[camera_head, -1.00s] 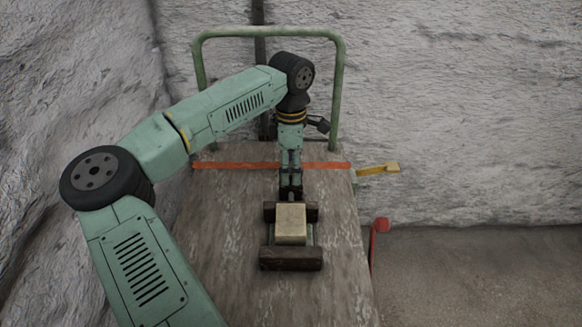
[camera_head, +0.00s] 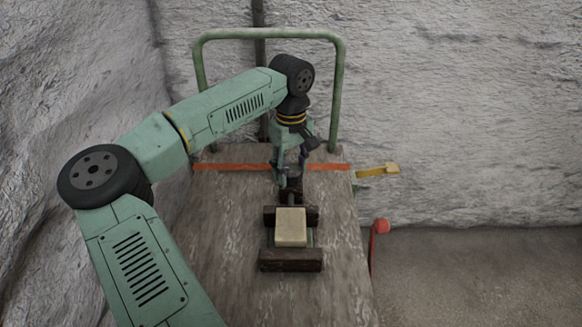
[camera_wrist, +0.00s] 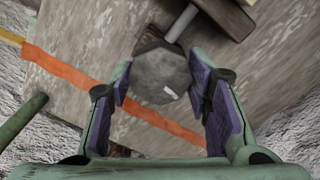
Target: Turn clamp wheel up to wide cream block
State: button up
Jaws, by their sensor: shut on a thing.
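The clamp wheel is a grey, faceted knob (camera_wrist: 160,70) on a pale metal screw (camera_wrist: 182,22) in the wrist view. My gripper (camera_wrist: 158,84) is shut on it, with one purple-padded finger on each side. In the head view my gripper (camera_head: 288,180) is behind the clamp and mostly hides the wheel. The cream block (camera_head: 291,228) sits in the clamp between the dark back jaw (camera_head: 269,216) and the dark front jaw (camera_head: 291,262). I cannot tell whether the back jaw touches the block.
The clamp stands on a worn wooden cart top (camera_head: 225,235) with an orange stripe (camera_head: 232,166) across its far end. A green rail (camera_head: 341,95) rises behind. A yellow lever (camera_head: 378,170) and a red-knobbed lever (camera_head: 381,226) are at the right. Rough walls enclose the back and left.

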aim_at(291, 169)
jog(key=shift+m, duration=1.1)
dwell(0.5)
jog(key=o, duration=1.2)
jog(key=shift+r, duration=0.1)
notch_tip(291, 169, up, 12)
jog(key=shift+f, duration=0.1)
